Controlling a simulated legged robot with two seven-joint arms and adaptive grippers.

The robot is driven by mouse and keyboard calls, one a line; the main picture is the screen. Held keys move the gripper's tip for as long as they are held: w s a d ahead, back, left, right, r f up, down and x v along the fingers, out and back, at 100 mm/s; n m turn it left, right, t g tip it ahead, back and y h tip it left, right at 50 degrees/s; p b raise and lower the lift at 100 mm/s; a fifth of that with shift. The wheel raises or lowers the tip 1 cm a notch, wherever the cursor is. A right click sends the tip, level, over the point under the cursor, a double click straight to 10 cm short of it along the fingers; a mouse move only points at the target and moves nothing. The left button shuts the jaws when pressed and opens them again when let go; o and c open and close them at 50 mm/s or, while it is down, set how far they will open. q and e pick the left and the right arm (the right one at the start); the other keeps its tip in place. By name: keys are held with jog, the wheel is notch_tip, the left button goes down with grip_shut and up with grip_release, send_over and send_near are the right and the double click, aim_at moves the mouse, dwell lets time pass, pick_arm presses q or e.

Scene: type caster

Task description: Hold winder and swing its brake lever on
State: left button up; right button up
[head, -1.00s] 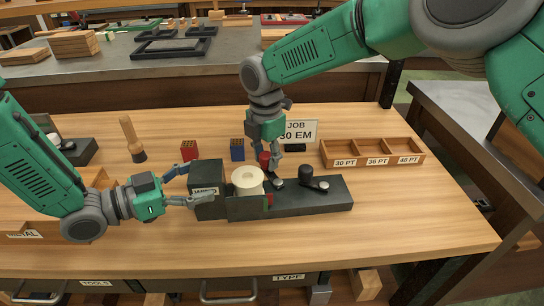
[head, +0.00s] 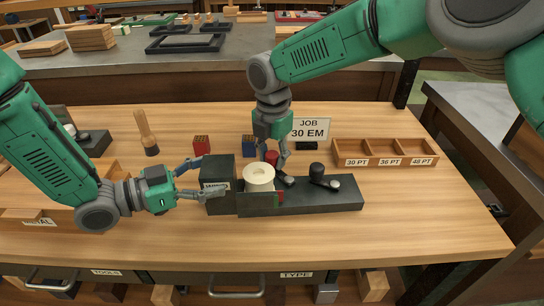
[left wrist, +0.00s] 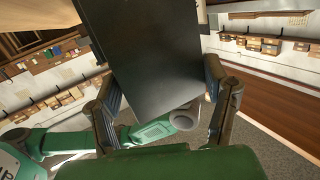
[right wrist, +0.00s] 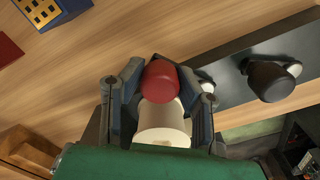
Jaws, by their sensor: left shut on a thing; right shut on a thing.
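The winder is a long dark base (head: 335,196) with a tall dark block (head: 217,168) at its left end. A cream roll (head: 259,178) stands beside the block. A lever with a red knob (head: 272,157) sits just behind the roll; the knob also shows in the right wrist view (right wrist: 161,80). My left gripper (head: 203,178) is shut on the block, one finger on each side. In the left wrist view the block (left wrist: 150,60) fills the space between the fingers. My right gripper (head: 274,164) points down and is shut on the red knob.
A crank with a black knob (head: 317,170) stands on the base to the right. Red (head: 201,144) and blue (head: 249,145) blocks, a job sign (head: 305,131) and a wooden tray (head: 385,160) stand behind. A wooden-handled tool (head: 146,132) is at left. The bench front is clear.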

jog(key=o, duration=1.1)
jog(key=shift+r, duration=0.1)
notch_tip(320, 180, up, 12)
jog(key=shift+a+f, duration=0.15)
